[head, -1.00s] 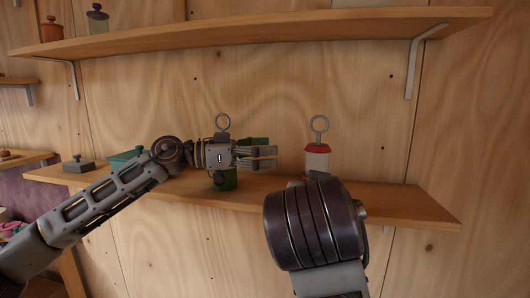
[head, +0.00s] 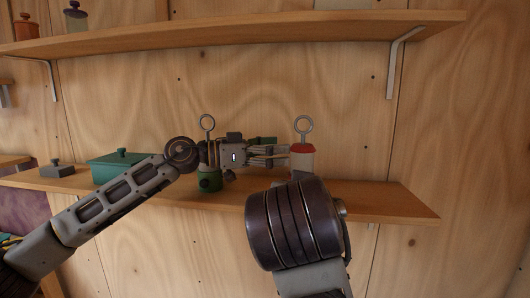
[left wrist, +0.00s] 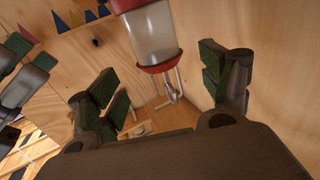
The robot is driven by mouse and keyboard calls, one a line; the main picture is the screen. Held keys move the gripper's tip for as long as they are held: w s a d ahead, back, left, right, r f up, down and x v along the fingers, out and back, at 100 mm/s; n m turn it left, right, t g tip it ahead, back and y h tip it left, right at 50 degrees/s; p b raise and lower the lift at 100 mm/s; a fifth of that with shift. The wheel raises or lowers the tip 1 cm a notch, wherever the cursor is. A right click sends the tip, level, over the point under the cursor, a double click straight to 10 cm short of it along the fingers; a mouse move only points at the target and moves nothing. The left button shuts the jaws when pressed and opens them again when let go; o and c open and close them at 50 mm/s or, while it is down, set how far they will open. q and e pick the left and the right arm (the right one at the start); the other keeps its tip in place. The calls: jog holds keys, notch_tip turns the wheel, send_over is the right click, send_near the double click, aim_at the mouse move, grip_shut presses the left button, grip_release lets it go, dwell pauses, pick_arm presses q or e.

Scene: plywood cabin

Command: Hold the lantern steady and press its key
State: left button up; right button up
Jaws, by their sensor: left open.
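The red-and-pale lantern (head: 302,163) stands on the lower shelf, its metal ring above; my right arm covers its lower part. My left gripper (head: 288,155) is open, with its fingertips at the lantern's left side. In the left wrist view the lantern's clear body (left wrist: 153,35) and red end come in from the top, between and beyond the spread green-padded fingers (left wrist: 165,88). A metal part hangs below the red end; I cannot tell if it is ring or key. In the head view my right gripper is hidden behind its thick wrist. Gripper-like parts (left wrist: 22,72) show at the left wrist view's left edge.
A green lantern-like object (head: 208,183) with a ring stands on the shelf (head: 385,202) below my left wrist. A teal lidded box (head: 112,168) and a small grey box (head: 57,170) stand further left. The shelf's right end is clear.

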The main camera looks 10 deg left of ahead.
aim_at(303, 145)
pick_arm(q)
jog(key=shift+x, duration=3.7)
jog(key=c, duration=1.2)
jog(key=shift+c, duration=0.4)
pick_arm(e)
grip_shut()
jog(key=shift+w, duration=0.1)
